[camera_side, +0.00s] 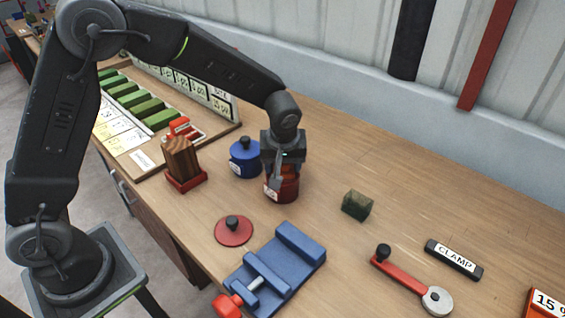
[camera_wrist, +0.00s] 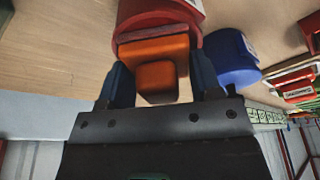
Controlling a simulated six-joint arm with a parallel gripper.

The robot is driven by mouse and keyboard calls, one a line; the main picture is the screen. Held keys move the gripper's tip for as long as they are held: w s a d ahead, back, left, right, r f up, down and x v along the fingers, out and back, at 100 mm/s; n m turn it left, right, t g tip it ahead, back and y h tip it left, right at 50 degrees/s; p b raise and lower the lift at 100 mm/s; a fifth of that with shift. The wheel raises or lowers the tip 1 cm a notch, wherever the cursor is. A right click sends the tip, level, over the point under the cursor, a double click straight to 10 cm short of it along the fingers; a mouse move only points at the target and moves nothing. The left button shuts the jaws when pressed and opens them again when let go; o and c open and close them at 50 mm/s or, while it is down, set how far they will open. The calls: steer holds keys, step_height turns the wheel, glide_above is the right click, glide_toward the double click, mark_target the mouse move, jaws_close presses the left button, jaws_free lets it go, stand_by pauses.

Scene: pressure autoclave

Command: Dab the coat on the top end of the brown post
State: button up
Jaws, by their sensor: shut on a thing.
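The brown post (camera_side: 180,157) is a striped wooden block standing upright in a red base (camera_side: 186,181), left of my gripper. My gripper (camera_side: 283,172) points down over an open red pot (camera_side: 285,190) and is shut on an orange block-like tool (camera_side: 291,168). In the wrist view my gripper (camera_wrist: 160,78) has its two fingers on either side of the orange tool (camera_wrist: 157,72), with the red pot (camera_wrist: 150,12) just beyond it. The tool's far end is hidden at the pot's mouth, so I cannot tell how deep it sits.
A lidded blue pot (camera_side: 245,160) stands close behind left. A red lid (camera_side: 233,231) lies in front, near a blue vise (camera_side: 276,268). A dark green block (camera_side: 357,205), a red crank (camera_side: 402,277) and a CLAMP label (camera_side: 454,259) lie right. Bench between pot and green block is clear.

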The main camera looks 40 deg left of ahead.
stand_by(0.3)
steer(key=shift+r, duration=3.45)
